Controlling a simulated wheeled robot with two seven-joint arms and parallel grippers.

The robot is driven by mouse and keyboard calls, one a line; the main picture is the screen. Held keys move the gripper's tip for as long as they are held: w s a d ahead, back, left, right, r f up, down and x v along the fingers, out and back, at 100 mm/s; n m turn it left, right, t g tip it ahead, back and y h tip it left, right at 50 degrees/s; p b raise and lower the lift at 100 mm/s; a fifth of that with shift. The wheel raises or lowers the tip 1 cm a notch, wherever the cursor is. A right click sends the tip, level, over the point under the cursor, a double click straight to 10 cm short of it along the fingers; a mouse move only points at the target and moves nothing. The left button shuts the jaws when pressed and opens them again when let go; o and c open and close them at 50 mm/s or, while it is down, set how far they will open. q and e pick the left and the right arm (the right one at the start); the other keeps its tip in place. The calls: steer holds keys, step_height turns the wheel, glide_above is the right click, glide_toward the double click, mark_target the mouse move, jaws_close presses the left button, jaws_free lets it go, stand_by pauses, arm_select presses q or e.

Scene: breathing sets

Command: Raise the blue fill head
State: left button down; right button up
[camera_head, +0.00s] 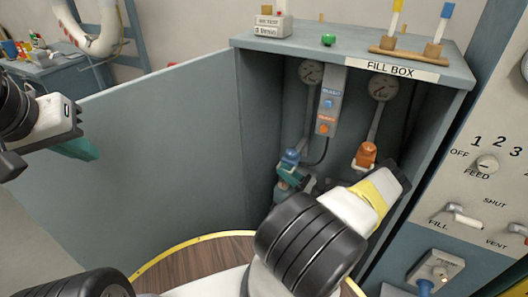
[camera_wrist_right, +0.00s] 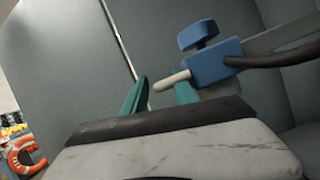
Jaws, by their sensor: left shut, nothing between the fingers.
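The blue fill head (camera_head: 290,158) hangs inside the open fill box, left of the orange fill head (camera_head: 366,155). In the right wrist view the blue fill head (camera_wrist_right: 215,68) is a blue block with a knob on top and a pale rod pointing left. My right gripper (camera_wrist_right: 158,95) has its teal fingers apart, with the pale rod between or just above them; contact is unclear. In the head view my right gripper (camera_head: 291,177) is just below the blue head, partly hidden by my wrist. My left gripper (camera_head: 76,148) is shut and empty at the far left.
The fill box (camera_head: 262,120) has its door (camera_head: 165,140) swung open to the left. Inside are gauges (camera_head: 383,87) and a switch panel (camera_head: 330,98) with blue and orange buttons. A control panel (camera_head: 487,163) stands at right. A round wooden surface (camera_head: 190,268) lies below.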

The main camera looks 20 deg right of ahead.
steer(key=shift+x, duration=1.3)
jaws_close()
stand_by(0.5)
